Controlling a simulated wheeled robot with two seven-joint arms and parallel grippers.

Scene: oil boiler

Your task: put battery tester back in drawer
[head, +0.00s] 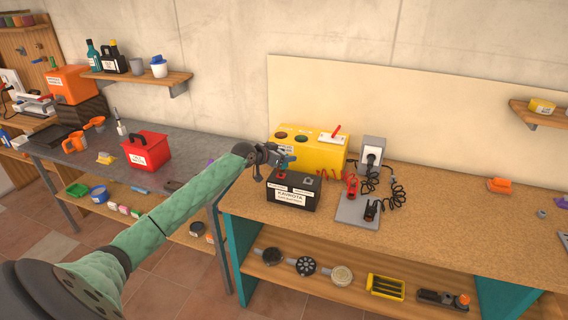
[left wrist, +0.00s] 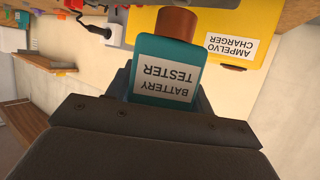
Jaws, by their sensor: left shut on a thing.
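My left gripper (head: 279,160) is shut on the battery tester (left wrist: 168,75), a teal block with a brown-orange end and a white label. In the head view only a small teal part of it shows at the fingers, over the back of the black KAVNOTA battery (head: 291,194). I cannot tell whether the tester touches the battery. The yellow charger (head: 320,150) stands just behind; it also shows in the left wrist view (left wrist: 225,25). I cannot make out a drawer in either view. My right gripper is out of view.
A grey plate (head: 357,208) with red and black clamps and coiled cables lies right of the battery on the wooden bench (head: 440,215). The bench's middle right is mostly clear. A lower shelf holds wheels and a yellow tray (head: 386,287). A red toolbox (head: 146,151) stands left.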

